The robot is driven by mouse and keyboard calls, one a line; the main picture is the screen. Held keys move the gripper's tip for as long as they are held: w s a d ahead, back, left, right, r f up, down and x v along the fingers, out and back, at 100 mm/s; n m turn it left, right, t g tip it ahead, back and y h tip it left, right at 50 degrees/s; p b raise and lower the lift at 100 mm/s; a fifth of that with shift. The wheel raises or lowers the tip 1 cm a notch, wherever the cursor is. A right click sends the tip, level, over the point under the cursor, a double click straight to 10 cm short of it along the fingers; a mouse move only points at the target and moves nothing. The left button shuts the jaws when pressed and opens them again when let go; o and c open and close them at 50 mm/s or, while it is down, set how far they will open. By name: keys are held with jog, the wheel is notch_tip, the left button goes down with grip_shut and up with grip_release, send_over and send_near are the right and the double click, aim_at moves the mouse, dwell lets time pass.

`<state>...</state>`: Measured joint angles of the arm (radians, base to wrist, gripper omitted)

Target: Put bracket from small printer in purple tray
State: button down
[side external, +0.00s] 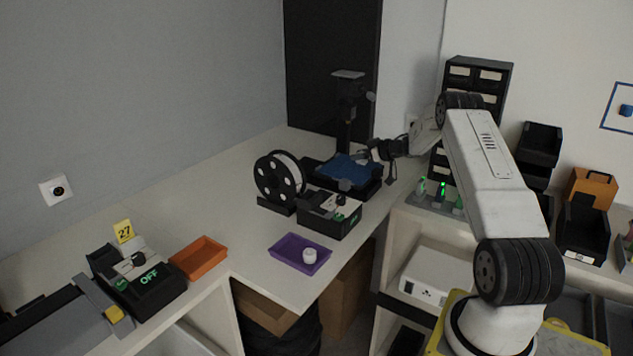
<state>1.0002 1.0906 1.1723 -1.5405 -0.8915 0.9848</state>
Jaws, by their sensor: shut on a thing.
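The small printer (345,182) stands on the worktop, with a blue bed (350,167) on its black base and a dark upright post behind. My gripper (371,157) reaches in from the right, at the right edge of the blue bed. It is shut on the bracket, but the fingers and the dim light hide the bracket's shape. The purple tray (283,248) lies near the worktop's front edge, left of and nearer than the printer. A small white round piece (310,255) sits in it.
A black filament spool (278,179) and a control box (330,213) stand between the printer and the purple tray. An orange tray (199,258) and another control box marked OFF (140,275) are at left. The worktop behind the orange tray is clear.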

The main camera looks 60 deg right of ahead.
jog(key=shift+w+d+f, duration=0.95)
jog(key=shift+w+d, duration=0.05)
jog(key=shift+w, duration=0.2)
jog(key=shift+f, duration=0.2)
jog(key=shift+c, duration=1)
grip_release()
jog(key=shift+v, duration=3.9)
